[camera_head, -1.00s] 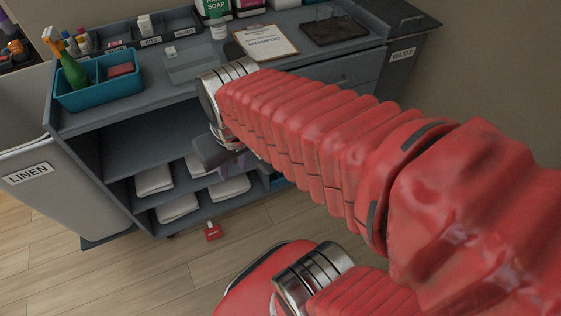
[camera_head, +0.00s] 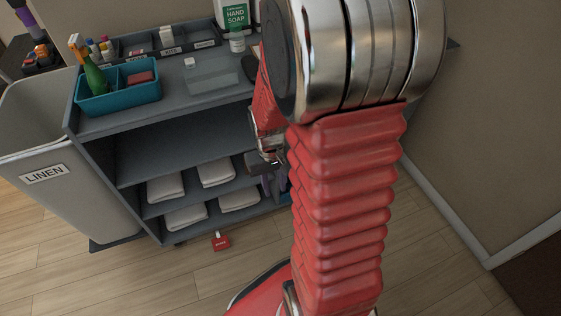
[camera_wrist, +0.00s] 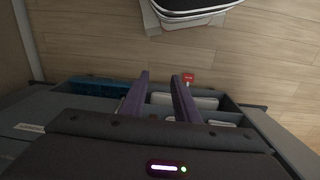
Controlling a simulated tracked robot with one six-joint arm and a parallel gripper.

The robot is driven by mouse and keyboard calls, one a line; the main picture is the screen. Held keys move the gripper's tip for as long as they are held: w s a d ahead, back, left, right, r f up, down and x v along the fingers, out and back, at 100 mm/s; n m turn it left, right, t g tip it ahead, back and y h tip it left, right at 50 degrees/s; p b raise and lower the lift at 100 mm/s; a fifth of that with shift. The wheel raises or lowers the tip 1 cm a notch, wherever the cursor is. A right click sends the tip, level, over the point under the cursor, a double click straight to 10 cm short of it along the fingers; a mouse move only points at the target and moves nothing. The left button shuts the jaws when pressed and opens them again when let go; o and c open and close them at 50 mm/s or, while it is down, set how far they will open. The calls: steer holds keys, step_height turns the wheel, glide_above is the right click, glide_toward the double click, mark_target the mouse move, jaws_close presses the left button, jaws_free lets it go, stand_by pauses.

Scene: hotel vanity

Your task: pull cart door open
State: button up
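The grey cart (camera_head: 170,165) stands in the middle of the head view, its front showing open shelves. I cannot make out a separate door; the cart's right part is hidden behind my arm. My gripper (camera_head: 268,180) is in front of the right side of the open shelves, partly covered by my arm. In the wrist view its two purple fingers (camera_wrist: 160,78) stand apart with nothing held between them. Grey cart panels and shelves lie below and around them there. I cannot tell whether a finger touches the cart.
A linen bin (camera_head: 45,190) stands left of the cart. Folded white towels (camera_head: 217,172) lie on the shelves. A red tag (camera_head: 221,241) is at floor level in front. A teal caddy (camera_head: 120,96) is on top. The wooden floor ahead is open.

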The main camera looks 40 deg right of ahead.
steer(key=d+f+m+t+h, duration=0.15)
steer(key=d+f, duration=0.25)
steer(key=f, duration=1.1)
steer(key=d+f+t, duration=0.3)
steer(key=d+f, duration=0.1)
steer(key=f, duration=1.1)
steer(key=d+f+t+h, duration=0.15)
steer(key=d+f, duration=0.25)
steer(key=f, duration=1.1)
steer(key=w+d+r+t+h, duration=0.1)
steer(key=w+r+t+h, duration=0.1)
steer(key=r+t, duration=0.3)
steer(key=w+d+r+t+h, duration=0.2)
steer(key=r+t, duration=0.3)
steer(key=r, duration=0.3)
steer(key=shift+w+d+r+h, duration=0.25)
steer(key=shift+w+h, duration=0.1)
steer(key=shift+h, duration=0.25)
steer(key=shift+w, duration=0.1)
